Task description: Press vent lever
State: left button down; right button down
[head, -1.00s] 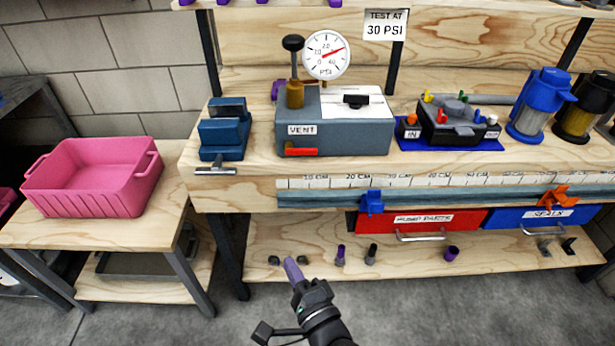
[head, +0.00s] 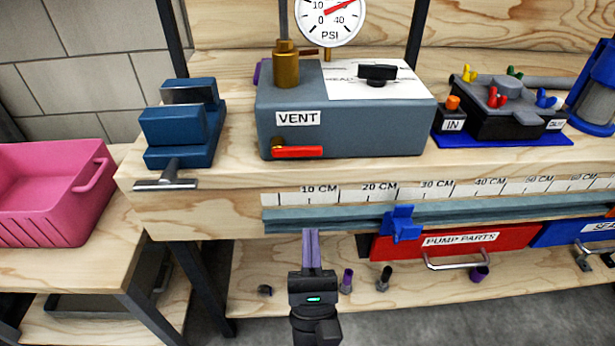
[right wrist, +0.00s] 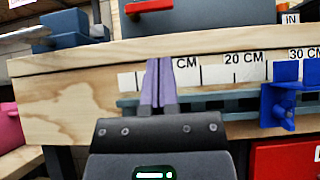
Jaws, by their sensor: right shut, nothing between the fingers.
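The red vent lever (head: 298,152) lies level on the lower front left of the grey box, under its VENT label (head: 297,119). It also shows at the top of the right wrist view (right wrist: 148,5). The grey test box (head: 350,125) stands on the workbench with a pressure gauge (head: 331,18) behind it. My right gripper (head: 311,236) has its purple fingers shut and empty. It is below and in front of the lever, by the bench's front edge, apart from the lever. Its fingertips show in the right wrist view (right wrist: 158,62). My left gripper is not in view.
A blue vise (head: 180,130) stands left of the box; its handle (head: 168,184) juts over the bench edge. A ruler rail with a blue clamp (head: 400,223) runs along the front edge. A pink bin (head: 45,200) is at left. Red drawer (head: 455,242) below.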

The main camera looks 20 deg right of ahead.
aim_at(308, 180)
jog(key=x, duration=0.9)
jog(key=shift+w+r, duration=0.1)
jog(key=shift+w, duration=0.05)
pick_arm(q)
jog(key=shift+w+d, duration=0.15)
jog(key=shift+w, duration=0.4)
pick_arm(e)
jog(key=shift+w+d+r, duration=0.15)
jog(key=shift+w+r, duration=0.05)
pick_arm(q)
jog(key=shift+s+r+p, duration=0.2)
jog(key=shift+p, duration=0.1)
pick_arm(e)
jog(key=shift+r+n, duration=0.1)
jog(key=shift+n, duration=0.2)
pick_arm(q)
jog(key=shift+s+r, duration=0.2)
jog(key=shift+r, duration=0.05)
pick_arm(e)
jog(key=shift+d+r+n+y, duration=0.1)
jog(key=shift+n+y, duration=0.5)
jog(key=shift+y, duration=0.3)
jog(key=shift+t, duration=0.3)
